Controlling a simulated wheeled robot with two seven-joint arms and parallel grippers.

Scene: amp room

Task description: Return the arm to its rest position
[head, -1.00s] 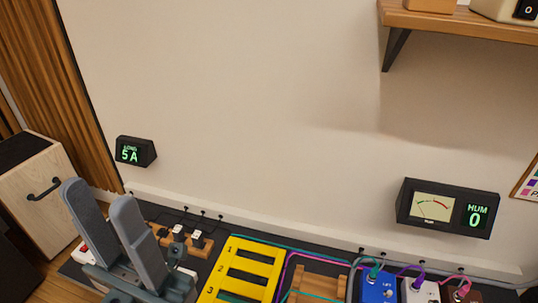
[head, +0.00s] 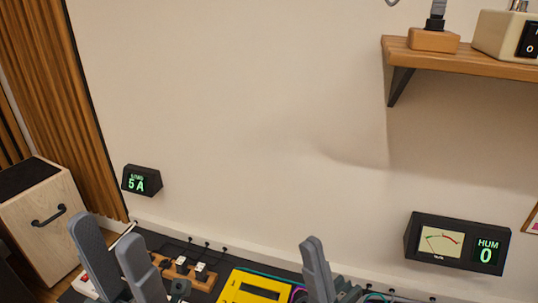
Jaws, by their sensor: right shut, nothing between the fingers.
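My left gripper (head: 104,232) is at the lower left. My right gripper (head: 314,244) is at the bottom, right of centre. Its fingers point up, pressed together, with nothing between them. It stands in front of the bench's back edge and hides part of what is behind it. The lower parts of both arms are out of the frame.
A yellow numbered rack (head: 232,292) and a wooden power strip with plugs (head: 178,268) lie on the dark bench. A 5 A display (head: 141,180) and a HUM meter (head: 457,243) reading 0 are by the wall. A wooden shelf (head: 470,62) juts out at upper right.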

